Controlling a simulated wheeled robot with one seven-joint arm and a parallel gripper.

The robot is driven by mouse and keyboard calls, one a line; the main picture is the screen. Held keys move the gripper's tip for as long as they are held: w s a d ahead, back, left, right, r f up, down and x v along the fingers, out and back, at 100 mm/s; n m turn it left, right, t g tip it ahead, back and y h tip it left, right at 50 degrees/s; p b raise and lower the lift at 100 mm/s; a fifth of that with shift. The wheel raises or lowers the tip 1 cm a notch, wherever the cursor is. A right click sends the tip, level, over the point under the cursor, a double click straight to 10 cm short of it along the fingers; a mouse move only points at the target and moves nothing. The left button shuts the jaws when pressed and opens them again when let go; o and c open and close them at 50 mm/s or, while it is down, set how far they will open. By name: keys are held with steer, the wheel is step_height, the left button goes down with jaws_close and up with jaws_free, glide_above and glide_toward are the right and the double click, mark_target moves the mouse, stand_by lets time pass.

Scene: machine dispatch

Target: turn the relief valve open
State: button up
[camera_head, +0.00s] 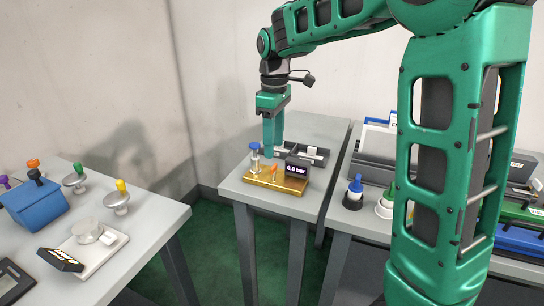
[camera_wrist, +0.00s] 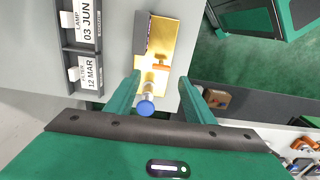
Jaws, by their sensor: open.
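A brass block (camera_head: 268,182) stands on the small grey table. It carries a white plunger with a blue knob (camera_head: 254,147), a small orange lever (camera_head: 274,173) and a dark display (camera_head: 297,169) with a bar reading. I take the orange lever to be the relief valve. My gripper (camera_head: 270,143) points down just behind the block. In the wrist view my gripper (camera_wrist: 160,79) is open and empty. The orange lever (camera_wrist: 160,67) shows between and just beyond its fingertips, and the blue knob (camera_wrist: 145,109) shows between the fingers. I see no contact with the lever.
A dark tray with date labels (camera_wrist: 80,48) lies beside the block. Left is a table with a blue box (camera_head: 34,205), a scale and several coloured knobs. Right is a table with blue and green-topped bottles (camera_head: 354,190) and bins. Green floor lies between the tables.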

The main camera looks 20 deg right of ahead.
steer(key=shift+r, duration=2.25)
steer(key=s+d+f+m, duration=0.4)
steer(key=s+m, duration=0.1)
steer(key=s, duration=0.6)
steer(key=s+d+f+m, duration=0.4)
steer(key=s+d+m, duration=0.1)
steer(key=s, duration=0.6)
steer(key=s+d+f+m, duration=0.4)
steer(key=s+m, duration=0.1)
steer(key=s, duration=0.6)
steer(key=shift+d+m, duration=0.3)
